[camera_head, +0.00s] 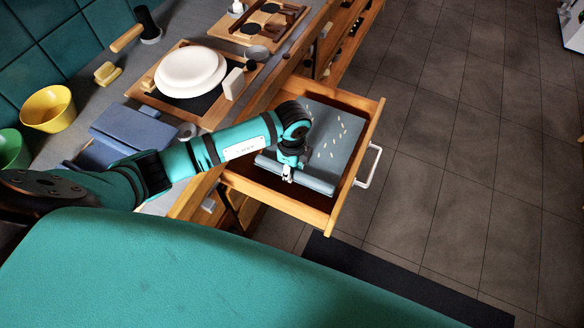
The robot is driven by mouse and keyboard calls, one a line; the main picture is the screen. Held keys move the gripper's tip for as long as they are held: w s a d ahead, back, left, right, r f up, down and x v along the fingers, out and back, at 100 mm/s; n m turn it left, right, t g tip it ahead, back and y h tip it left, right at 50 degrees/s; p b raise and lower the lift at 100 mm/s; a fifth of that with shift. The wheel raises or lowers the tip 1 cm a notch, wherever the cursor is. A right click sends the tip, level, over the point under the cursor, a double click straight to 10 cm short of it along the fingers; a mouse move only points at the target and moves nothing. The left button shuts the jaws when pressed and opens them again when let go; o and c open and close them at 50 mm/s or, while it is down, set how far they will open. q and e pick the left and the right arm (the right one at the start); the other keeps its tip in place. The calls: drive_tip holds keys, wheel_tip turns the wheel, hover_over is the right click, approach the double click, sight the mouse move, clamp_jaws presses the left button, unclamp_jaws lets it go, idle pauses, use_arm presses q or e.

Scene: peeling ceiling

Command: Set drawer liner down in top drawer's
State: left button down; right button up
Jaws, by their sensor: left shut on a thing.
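The top drawer (359,163) is a wooden drawer pulled out from the counter, with a pale handle at its front. The drawer liner (338,152) is a blue-grey sheet inside the drawer's outline, with a thick, rolled-looking near edge and several small pale bits on its face. Dark drawer floor shows along its far and near sides. My left gripper (288,174) is over the drawer, shut on the liner near its rolled edge. My arm hides part of the liner's left side. I cannot tell whether the liner touches the drawer floor. My right gripper is not in view.
The counter beside the drawer holds white plates (190,70) on a board, folded blue cloths (133,128), a yellow bowl (48,109) and a green bowl (12,150). A dark mat (400,288) lies on the tiled floor.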

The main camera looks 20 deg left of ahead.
sight(292, 186)
use_arm(q)
drive_tip(key=shift+f+b, duration=1.8)
drive_tip(key=shift+f, duration=0.85)
drive_tip(key=shift+f, duration=0.45)
drive_tip(key=c, duration=1)
unclamp_jaws()
drive_tip(key=shift+o, duration=0.2)
wheel_tip(292, 186, up, 12)
drive_tip(key=shift+s, duration=0.1)
